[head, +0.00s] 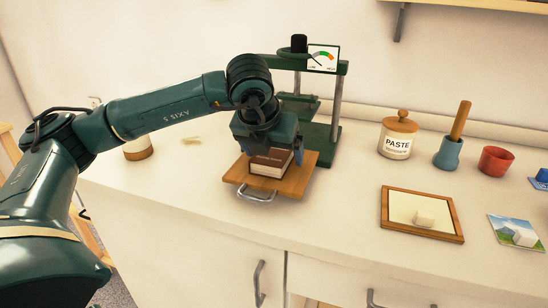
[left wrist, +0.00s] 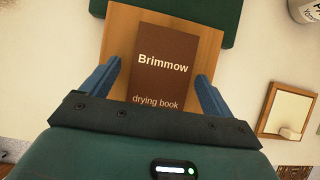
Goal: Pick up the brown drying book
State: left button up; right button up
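The brown drying book (head: 270,161) lies on a wooden board with a metal handle (head: 236,174) on the counter. In the left wrist view the book (left wrist: 162,75) shows the words "Brimmow" and "drying book" on its cover. My left gripper (head: 272,152) is over the book, pointing down. In the left wrist view its blue fingers (left wrist: 155,85) stand apart, one on each side of the book, with gaps of board showing between. The near end of the book is partly hidden by the gripper body. My right gripper is not in view.
A green press with a gauge (head: 337,100) stands right behind the board. To the right are a paste jar (head: 397,140), a blue pot with a wooden handle (head: 448,152), a red cup (head: 495,161) and a wood-framed tray (head: 397,230). The front counter is clear.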

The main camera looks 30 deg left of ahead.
pick_arm(q)
jog(key=c, duration=1.2)
jog(key=shift+r, duration=0.1)
